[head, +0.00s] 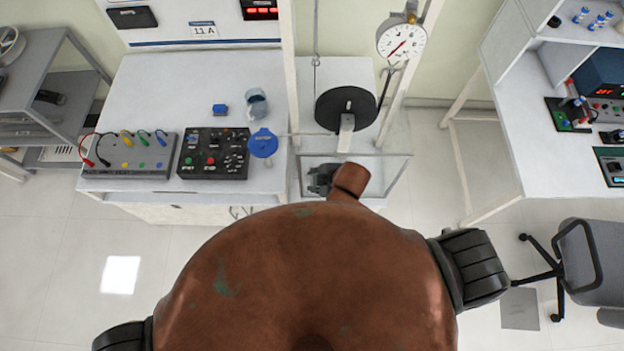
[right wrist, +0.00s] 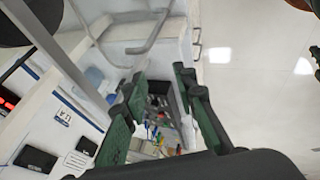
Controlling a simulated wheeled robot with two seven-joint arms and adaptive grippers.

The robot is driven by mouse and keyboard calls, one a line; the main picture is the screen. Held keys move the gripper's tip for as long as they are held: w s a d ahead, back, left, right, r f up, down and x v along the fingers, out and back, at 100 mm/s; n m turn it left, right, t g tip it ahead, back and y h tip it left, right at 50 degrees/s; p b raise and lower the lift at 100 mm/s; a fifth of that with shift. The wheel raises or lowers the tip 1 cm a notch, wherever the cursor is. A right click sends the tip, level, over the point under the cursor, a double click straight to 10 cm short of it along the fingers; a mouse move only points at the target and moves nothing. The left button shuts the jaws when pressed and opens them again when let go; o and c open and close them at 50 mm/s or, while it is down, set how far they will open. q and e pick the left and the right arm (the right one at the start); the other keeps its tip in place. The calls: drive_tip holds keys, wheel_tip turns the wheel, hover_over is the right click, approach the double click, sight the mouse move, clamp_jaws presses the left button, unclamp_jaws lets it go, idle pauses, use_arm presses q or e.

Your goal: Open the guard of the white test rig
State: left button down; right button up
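The white test rig stands in the upper middle of the head view, with pale posts (head: 292,75), a round dial gauge (head: 402,41) and a black disc (head: 345,108). Its clear guard (head: 394,168), with thin grey edges, is at the rig's lower front; it looks closed, though its exact position is hard to tell. My right gripper (head: 322,178) is small and dark green beside the guard, partly hidden by my brown arm link. Whether it touches the guard is unclear. In the right wrist view its fingers (right wrist: 160,80) are apart with nothing between them. My left gripper is out of view.
A grey socket box with leads (head: 130,155), a black control panel (head: 214,153), a blue round item (head: 263,143) and a cup (head: 256,102) stand on the bench left of the rig. A bent grey bar (right wrist: 150,42) lies beyond my fingertips. A chair (head: 590,265) stands at right.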

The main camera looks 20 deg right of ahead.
drive_tip(key=a+f+n, duration=0.1)
drive_tip(key=a+n, duration=0.5)
drive_tip(key=n, duration=0.5)
drive_tip(key=w+d+f+n+h, duration=0.1)
drive_tip(key=d+f+n, duration=0.1)
drive_tip(key=f, duration=0.1)
drive_tip(key=w+d+f+n+h, duration=0.1)
drive_tip(key=w+d+f+n, duration=0.1)
drive_tip(key=f+n, duration=0.1)
drive_tip(key=w+d+f+n+h, duration=0.1)
drive_tip(key=d+f+n, duration=0.1)
drive_tip(key=f, duration=0.3)
drive_tip(key=shift+w+d+f+n+g, duration=0.15)
drive_tip(key=shift+w+d+n+g, duration=0.2)
drive_tip(key=shift+n, duration=0.35)
drive_tip(key=shift+c, duration=0.4)
clamp_jaws()
